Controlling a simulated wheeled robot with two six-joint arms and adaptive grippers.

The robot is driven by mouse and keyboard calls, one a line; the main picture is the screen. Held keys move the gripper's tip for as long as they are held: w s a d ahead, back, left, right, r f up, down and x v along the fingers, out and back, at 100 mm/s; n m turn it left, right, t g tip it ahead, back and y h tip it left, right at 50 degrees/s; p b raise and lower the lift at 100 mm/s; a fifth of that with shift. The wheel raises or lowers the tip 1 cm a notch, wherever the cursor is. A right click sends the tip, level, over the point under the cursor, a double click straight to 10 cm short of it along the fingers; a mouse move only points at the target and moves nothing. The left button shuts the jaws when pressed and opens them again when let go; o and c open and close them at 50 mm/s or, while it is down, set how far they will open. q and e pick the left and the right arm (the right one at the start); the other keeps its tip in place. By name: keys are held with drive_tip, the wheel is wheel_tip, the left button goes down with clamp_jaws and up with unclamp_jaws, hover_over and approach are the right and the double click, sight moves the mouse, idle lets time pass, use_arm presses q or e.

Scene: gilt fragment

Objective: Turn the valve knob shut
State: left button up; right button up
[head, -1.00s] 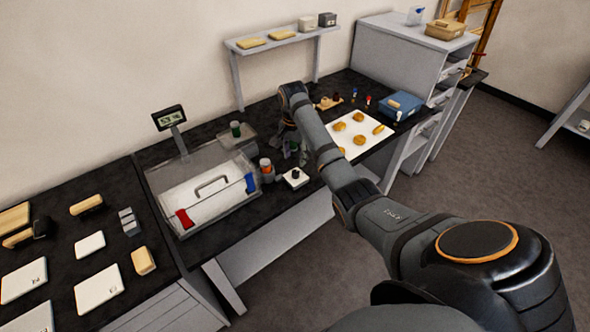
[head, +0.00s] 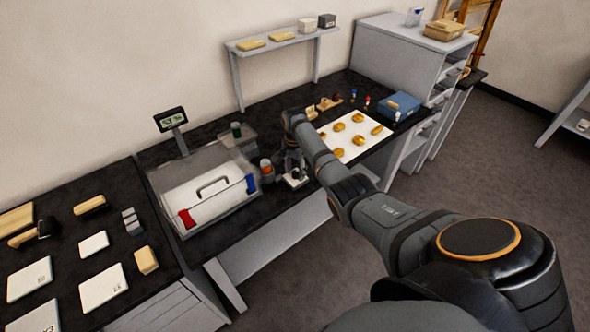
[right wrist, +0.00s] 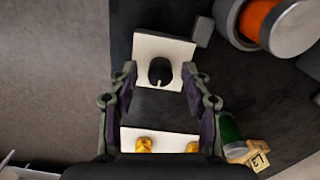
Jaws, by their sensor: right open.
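The valve knob (right wrist: 159,70) is black and round, with a pale pointer line, on a square white plate (right wrist: 148,45). In the head view the white plate (head: 299,183) lies near the front edge of the dark bench, and my gripper partly covers the knob. My right gripper (head: 292,164) is over the plate, pointing down. In the right wrist view its open fingers (right wrist: 160,82) stand on either side of the knob, with gaps to it. Whether the fingertips are down at knob height I cannot tell. My left gripper is not in view.
A jar with orange (head: 266,166) stands just left of the plate, beside a clear glove-box-like case (head: 205,190). A green cylinder (right wrist: 231,128) is near the right finger in the wrist view. A white sheet with several golden pieces (head: 345,151) lies to the right.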

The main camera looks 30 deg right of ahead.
drive_tip(key=shift+c, duration=0.4)
clamp_jaws()
